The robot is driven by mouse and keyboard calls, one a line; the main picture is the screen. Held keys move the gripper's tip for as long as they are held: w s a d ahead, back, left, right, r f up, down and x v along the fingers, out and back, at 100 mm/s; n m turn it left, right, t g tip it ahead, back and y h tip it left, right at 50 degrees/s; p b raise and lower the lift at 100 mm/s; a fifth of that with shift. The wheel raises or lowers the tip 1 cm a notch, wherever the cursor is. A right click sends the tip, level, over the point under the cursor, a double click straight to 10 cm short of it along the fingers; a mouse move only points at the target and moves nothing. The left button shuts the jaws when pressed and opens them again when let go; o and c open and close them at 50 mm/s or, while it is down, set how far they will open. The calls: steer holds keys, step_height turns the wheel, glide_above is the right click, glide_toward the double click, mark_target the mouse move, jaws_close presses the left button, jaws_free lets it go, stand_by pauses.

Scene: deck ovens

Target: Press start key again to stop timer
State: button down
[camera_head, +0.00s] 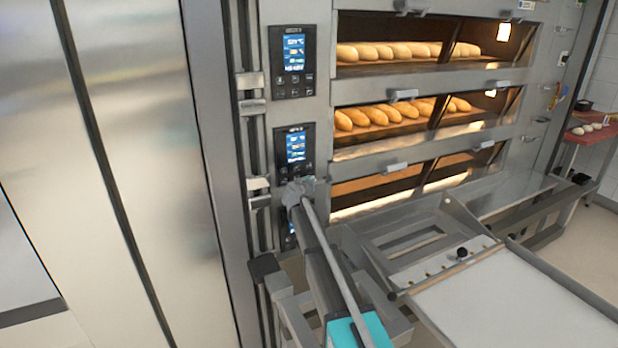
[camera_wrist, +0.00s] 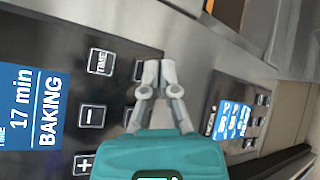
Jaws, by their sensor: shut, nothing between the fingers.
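A black oven control panel (camera_wrist: 60,60) fills the left of the wrist view. Its blue display (camera_wrist: 35,105) reads "17 min" and "BAKING", turned sideways. Beside it are a TIME key (camera_wrist: 101,62), a minus key (camera_wrist: 92,116) and a plus key (camera_wrist: 83,164). Another key (camera_wrist: 138,70) is partly hidden behind the fingers; its label is unreadable, and no key can be identified as start. My gripper (camera_wrist: 159,72) is shut and empty, fingertips close to that key; contact cannot be told. In the head view, my gripper (camera_head: 298,190) is at the lower end of the middle panel (camera_head: 295,146).
A second panel (camera_wrist: 240,112) shows at the right of the wrist view. The upper panel (camera_head: 292,60) is above in the head view. Oven decks (camera_head: 400,165) hold bread in the upper two. A metal loading frame (camera_head: 420,240) stands to the right of my arm.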

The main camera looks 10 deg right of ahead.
steer(key=shift+w+a, duration=0.25)
steer(key=shift+w, duration=0.55)
stand_by(1.4)
steer(key=shift+s, duration=0.15)
steer(key=shift+s+d, duration=0.25)
steer(key=shift+s, duration=0.35)
steer(key=shift+s, duration=0.1)
stand_by(0.4)
steer(key=shift+s+d, duration=0.25)
steer(key=shift+s, duration=0.5)
steer(key=shift+s+d, duration=0.25)
steer(key=shift+s, duration=0.55)
steer(key=shift+s+d, duration=0.25)
steer(key=shift+s, duration=0.5)
